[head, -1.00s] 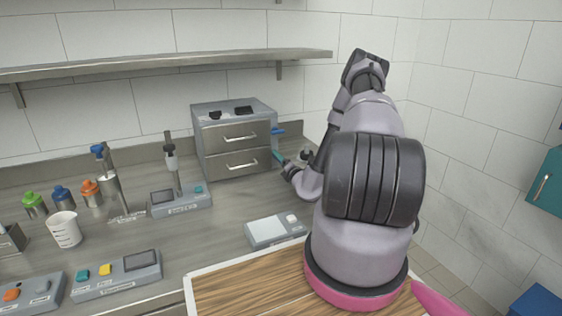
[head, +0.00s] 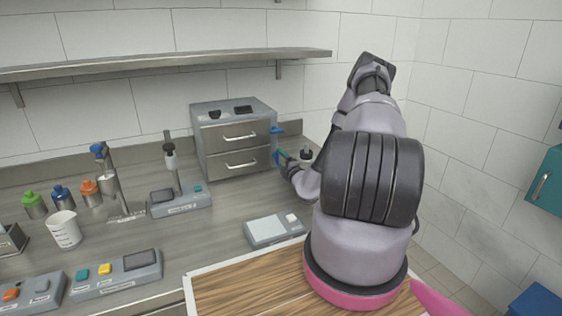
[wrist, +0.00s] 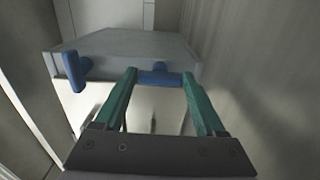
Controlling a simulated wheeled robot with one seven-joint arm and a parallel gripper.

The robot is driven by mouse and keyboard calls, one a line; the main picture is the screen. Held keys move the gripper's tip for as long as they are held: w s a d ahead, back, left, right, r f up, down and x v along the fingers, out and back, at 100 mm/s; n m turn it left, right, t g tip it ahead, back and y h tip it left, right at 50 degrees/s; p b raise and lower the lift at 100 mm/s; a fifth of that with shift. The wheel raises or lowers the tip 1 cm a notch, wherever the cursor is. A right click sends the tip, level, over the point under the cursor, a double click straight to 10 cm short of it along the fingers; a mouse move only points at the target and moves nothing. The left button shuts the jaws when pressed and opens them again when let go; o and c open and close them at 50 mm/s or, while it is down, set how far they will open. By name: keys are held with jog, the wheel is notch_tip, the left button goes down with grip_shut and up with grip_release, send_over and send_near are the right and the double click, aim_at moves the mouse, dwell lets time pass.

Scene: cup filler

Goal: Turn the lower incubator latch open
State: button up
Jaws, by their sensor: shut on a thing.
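The incubator (head: 232,138) is a grey box with two drawers, at the back of the counter. Its blue upper latch (head: 279,130) sticks out from the right side; a little of the blue lower latch (head: 275,159) shows below it. My gripper (head: 284,154) is at the lower latch and its teal fingers are shut on it. In the wrist view the held latch (wrist: 158,78) lies crosswise between my fingers (wrist: 159,74). The other latch (wrist: 75,70) is apart to the left, its bar running roughly up and down.
A right-hand wall stands close beyond my arm. A small device with a pale top (head: 274,230) sits in front of the incubator. A stand device (head: 180,198) is left of it. A metal shelf (head: 170,65) runs above. Bare counter lies before the drawers.

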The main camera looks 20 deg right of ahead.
jog(key=shift+s, duration=0.1)
dwell(0.3)
jog(key=o, duration=1.3)
jog(key=s, duration=1)
jog(key=shift+s, duration=0.4)
